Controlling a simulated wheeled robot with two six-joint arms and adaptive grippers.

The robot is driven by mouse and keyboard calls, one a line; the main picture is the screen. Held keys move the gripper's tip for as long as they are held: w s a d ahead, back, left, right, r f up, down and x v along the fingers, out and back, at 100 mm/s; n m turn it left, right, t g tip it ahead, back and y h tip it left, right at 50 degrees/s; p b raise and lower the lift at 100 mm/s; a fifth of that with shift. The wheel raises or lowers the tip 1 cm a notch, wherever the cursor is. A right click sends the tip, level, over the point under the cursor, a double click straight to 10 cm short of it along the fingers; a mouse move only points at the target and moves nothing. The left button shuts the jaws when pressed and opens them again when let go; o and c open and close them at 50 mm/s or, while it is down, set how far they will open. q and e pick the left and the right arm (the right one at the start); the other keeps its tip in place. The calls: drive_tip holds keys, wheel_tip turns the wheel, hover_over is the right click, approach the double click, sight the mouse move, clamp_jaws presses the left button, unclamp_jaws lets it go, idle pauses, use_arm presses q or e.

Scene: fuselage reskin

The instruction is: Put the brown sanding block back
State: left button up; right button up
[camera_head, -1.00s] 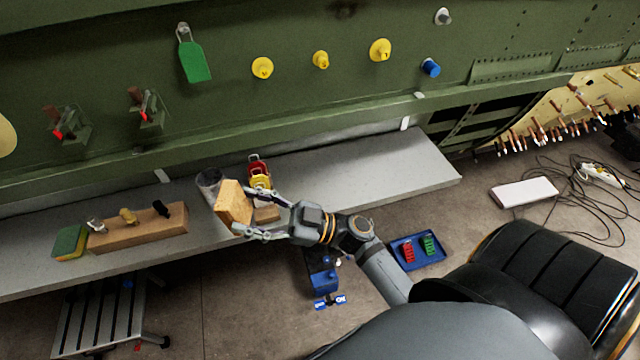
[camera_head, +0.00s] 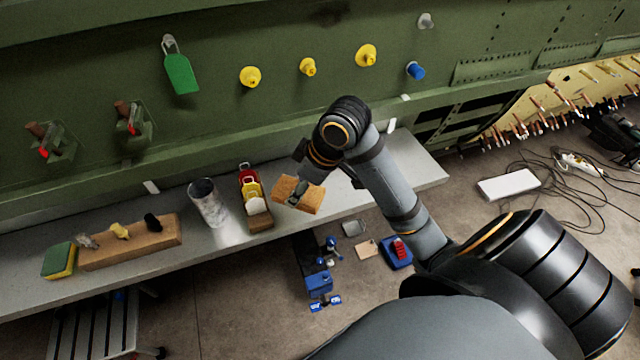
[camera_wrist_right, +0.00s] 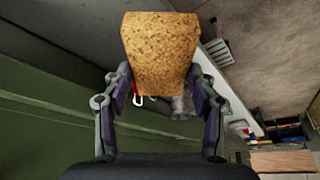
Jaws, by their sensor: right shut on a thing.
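The brown sanding block (camera_head: 312,199) is held by my right gripper (camera_head: 298,192) above the front edge of the grey shelf (camera_head: 340,163). In the head view it lies roughly flat, just right of a narrow holder (camera_head: 260,222) with red, yellow and white items, apart from it. In the right wrist view the speckled tan block (camera_wrist_right: 160,45) sits between the two fingers of my right gripper (camera_wrist_right: 160,85), sticking out past the tips. The wrist and fingers hide part of the block in the head view. My left gripper is not in view.
On the shelf stand a grey cylinder (camera_head: 208,203), a wooden rack (camera_head: 150,245) with knobs, and a green-yellow sponge (camera_head: 59,260). The green fuselage panel (camera_head: 290,120) rises behind. A blue tray (camera_head: 397,254) and other items lie on the floor. The shelf's right end is clear.

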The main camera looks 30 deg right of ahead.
drive_tip(key=shift+d+r+m, duration=0.2)
drive_tip(key=shift+d+m, duration=0.1)
drive_tip(key=shift+d, duration=0.1)
drive_tip(key=w+d+f+b, duration=0.1)
drive_tip(key=w+d+f, duration=0.1)
drive_tip(key=d, duration=0.1)
drive_tip(key=w+d+f+b, duration=0.2)
drive_tip(key=w+d+f, duration=0.1)
drive_tip(key=w+d+f+b, duration=0.2)
drive_tip(key=d+f, duration=0.1)
drive_tip(key=d, duration=0.1)
drive_tip(key=shift+w+f, duration=0.25)
drive_tip(key=shift+w, duration=0.15)
drive_tip(key=shift+w+d+f, duration=0.15)
drive_tip(key=shift+w+f, duration=0.1)
drive_tip(key=shift+f, duration=0.05)
drive_tip(key=f, duration=0.2)
drive_tip(key=f+p, duration=0.1)
drive_tip(key=shift+w+d, duration=0.1)
drive_tip(key=shift+d, duration=0.15)
drive_tip(key=shift+f, duration=0.45)
drive_tip(key=o, duration=1)
